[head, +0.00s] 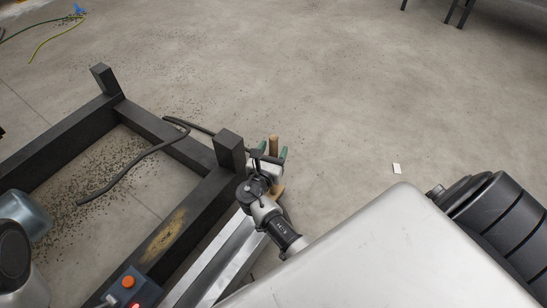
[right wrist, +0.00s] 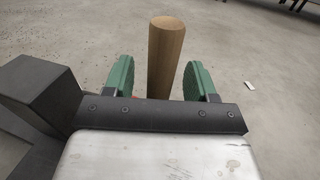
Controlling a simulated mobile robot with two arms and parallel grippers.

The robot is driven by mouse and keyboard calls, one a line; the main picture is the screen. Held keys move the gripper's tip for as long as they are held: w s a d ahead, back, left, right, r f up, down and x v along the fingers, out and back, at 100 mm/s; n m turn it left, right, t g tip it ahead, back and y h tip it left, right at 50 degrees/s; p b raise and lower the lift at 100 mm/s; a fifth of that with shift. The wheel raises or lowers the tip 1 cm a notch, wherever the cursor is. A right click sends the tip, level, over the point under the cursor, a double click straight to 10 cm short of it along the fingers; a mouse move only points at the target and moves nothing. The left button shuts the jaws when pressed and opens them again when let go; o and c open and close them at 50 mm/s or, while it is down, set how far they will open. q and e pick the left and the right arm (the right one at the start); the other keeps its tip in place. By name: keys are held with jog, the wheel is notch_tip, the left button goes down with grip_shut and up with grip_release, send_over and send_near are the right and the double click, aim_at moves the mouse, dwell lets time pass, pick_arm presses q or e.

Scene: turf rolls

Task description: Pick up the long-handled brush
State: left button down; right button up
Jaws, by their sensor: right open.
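The long-handled brush shows as a round wooden handle (head: 274,144) standing roughly upright beside the dark frame's corner post. In the right wrist view the handle (right wrist: 165,57) rises between the two green fingers. My right gripper (head: 269,154) is open, with a finger on either side of the handle and a visible gap at least on the right. A light-brown piece shows just below the gripper in the head view; I cannot tell whether it belongs to the brush. The brush's head is hidden or unclear. My left gripper is not in view.
A dark metal frame (head: 158,124) with upright corner posts stands left of my right gripper; one post (right wrist: 42,90) is close by in the wrist view. A dark hose or strap (head: 135,167) lies over it. Dark crumbs litter the floor. Open concrete with a small white card (head: 396,168) lies right.

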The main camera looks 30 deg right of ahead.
jog(key=shift+x, duration=1)
jog(key=shift+c, duration=0.2)
jog(key=c, duration=1)
jog(key=shift+r, duration=0.1)
